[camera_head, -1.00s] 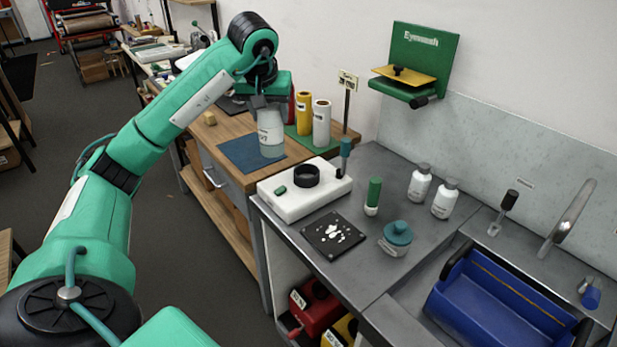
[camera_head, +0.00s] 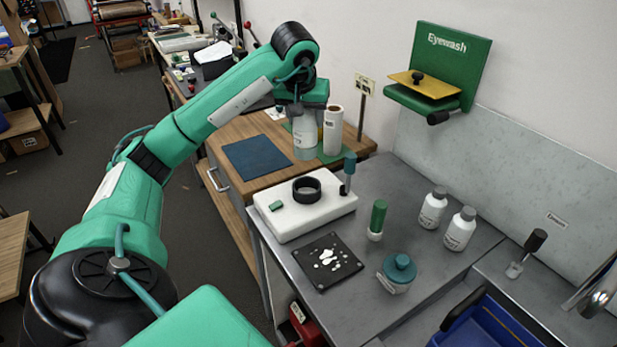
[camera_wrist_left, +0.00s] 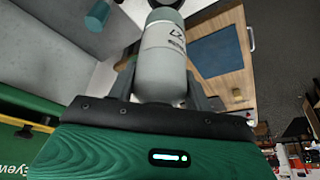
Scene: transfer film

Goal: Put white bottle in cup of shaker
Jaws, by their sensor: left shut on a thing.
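My left gripper (camera_head: 302,105) is shut on the white bottle (camera_head: 304,139) and holds it upright by its upper part. The bottle has a greyish lower part and also fills the middle of the left wrist view (camera_wrist_left: 163,62), between the fingers. In the head view it appears just above and beyond the shaker (camera_head: 330,207), a white box on the grey bench. The shaker's cup (camera_head: 307,189) is a black open ring on its top. The bottle is apart from the cup. My right gripper is not in view.
A teal-topped post (camera_head: 348,172) rises at the shaker's right back corner. A white roll (camera_head: 332,130) stands behind the bottle. A dark plate (camera_head: 327,262), a green-capped tube (camera_head: 377,219), a teal-lidded jar (camera_head: 397,272) and two white bottles (camera_head: 446,220) stand on the bench. A blue mat (camera_head: 257,163) lies bare.

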